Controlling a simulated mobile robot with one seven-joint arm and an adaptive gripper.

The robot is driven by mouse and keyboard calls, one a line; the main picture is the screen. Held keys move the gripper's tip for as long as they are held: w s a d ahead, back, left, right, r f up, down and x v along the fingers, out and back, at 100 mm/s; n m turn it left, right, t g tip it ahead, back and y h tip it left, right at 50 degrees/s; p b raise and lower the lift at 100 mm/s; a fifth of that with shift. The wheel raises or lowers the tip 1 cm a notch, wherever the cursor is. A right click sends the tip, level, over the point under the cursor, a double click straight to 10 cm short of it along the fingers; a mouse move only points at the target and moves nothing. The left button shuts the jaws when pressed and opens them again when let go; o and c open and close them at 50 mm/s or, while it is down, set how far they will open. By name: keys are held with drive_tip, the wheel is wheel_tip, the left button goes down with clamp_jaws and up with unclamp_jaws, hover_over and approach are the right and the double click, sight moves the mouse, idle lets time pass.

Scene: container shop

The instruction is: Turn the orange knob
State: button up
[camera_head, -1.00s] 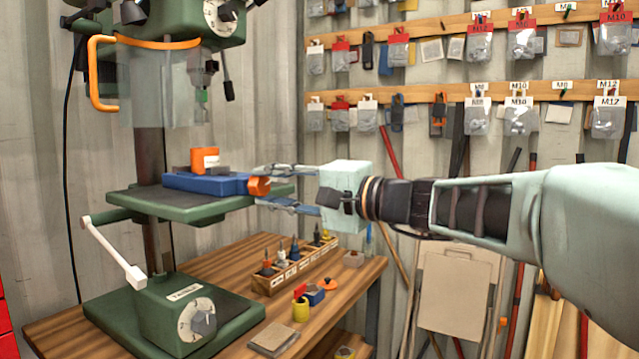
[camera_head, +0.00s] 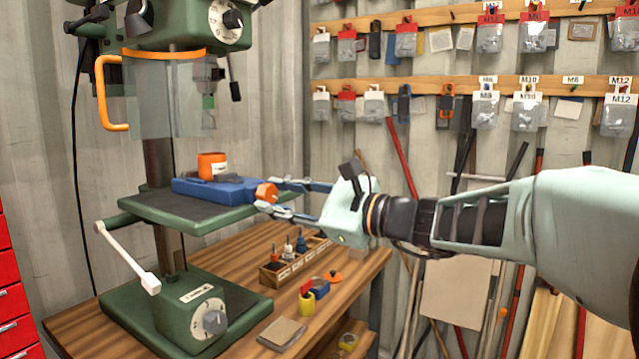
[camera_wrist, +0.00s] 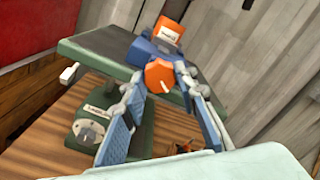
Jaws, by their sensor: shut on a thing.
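The orange knob (camera_head: 266,193) is on the right end of a blue vise (camera_head: 215,190), which lies on the green table of a drill press (camera_head: 150,212). My gripper (camera_head: 271,196) has its two blue fingers on either side of the knob and is shut on it. In the wrist view the knob (camera_wrist: 161,76) faces the camera with a pale mark line on its face, between the fingers. The fingers look rolled relative to the vise. Finger contact is hard to see exactly.
An orange labelled piece (camera_head: 211,165) sits on the vise. A clear guard with an orange handle (camera_head: 113,93) hangs above. Below, the wooden bench (camera_head: 240,330) holds a tool rack (camera_head: 293,262) and small items.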

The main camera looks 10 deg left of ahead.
drive_tip(key=m+p, duration=0.2)
drive_tip(key=m, duration=0.1)
drive_tip(key=shift+r+p, duration=0.2)
drive_tip(key=shift+p, duration=0.15)
drive_tip(key=shift+f+m+p, duration=0.15)
drive_tip(key=shift+m+p, duration=0.6)
drive_tip(key=shift+m, duration=0.55)
drive_tip(key=o, duration=1.2)
drive_tip(key=shift+f, duration=0.1)
drive_tip(key=shift+c, duration=0.2)
drive_tip(key=v, duration=1.2)
drive_tip(key=shift+a, duration=0.1)
